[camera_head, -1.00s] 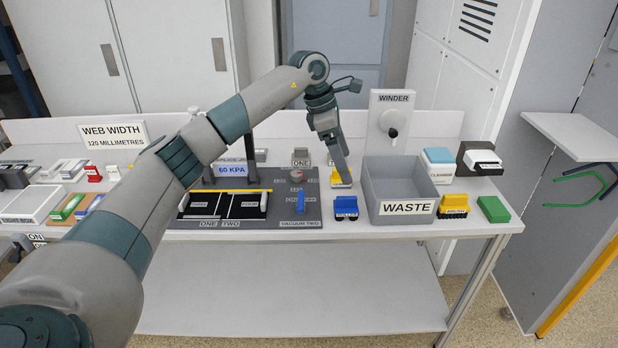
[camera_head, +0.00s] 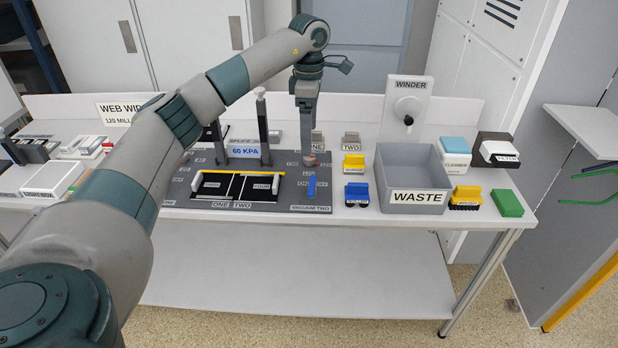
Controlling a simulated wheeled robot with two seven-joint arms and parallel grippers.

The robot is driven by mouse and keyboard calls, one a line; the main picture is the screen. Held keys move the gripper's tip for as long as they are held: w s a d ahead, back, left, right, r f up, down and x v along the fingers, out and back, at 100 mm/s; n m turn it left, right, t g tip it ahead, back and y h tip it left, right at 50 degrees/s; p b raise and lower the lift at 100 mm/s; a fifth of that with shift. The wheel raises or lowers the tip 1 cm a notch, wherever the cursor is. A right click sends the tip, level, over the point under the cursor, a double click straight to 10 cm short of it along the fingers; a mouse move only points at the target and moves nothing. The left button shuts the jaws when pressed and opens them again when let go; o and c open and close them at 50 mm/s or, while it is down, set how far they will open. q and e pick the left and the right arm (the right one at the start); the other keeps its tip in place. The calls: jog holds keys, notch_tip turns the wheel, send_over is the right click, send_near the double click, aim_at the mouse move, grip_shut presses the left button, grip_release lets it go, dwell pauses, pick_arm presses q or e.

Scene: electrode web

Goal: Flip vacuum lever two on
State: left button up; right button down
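The blue lever (camera_head: 311,187) is on the right part of the dark grey splice board (camera_head: 283,203), just above the VACUUM TWO label (camera_head: 309,208). Small labels beside the lever are too small to read surely. My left gripper (camera_head: 308,150) points straight down behind the lever, over a small round red-topped part (camera_head: 310,160). Its fingers look like one narrow block from here, so their opening is hidden. I cannot tell whether they touch the red-topped part. They appear apart from the blue lever. My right gripper is not in view.
A dark upright post (camera_head: 263,135) stands left of my gripper, near the 60 KPA display (camera_head: 244,151). The grey WASTE bin (camera_head: 413,168) is further right.

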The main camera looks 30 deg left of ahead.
aim_at(312, 189)
pick_arm(q)
notch_tip(312, 189, down, 15)
jog(key=p, duration=0.4)
jog(key=shift+r, duration=0.15)
jog(key=shift+f+p, duration=0.35)
jog(key=shift+f, duration=0.25)
jog(key=c, duration=1.1)
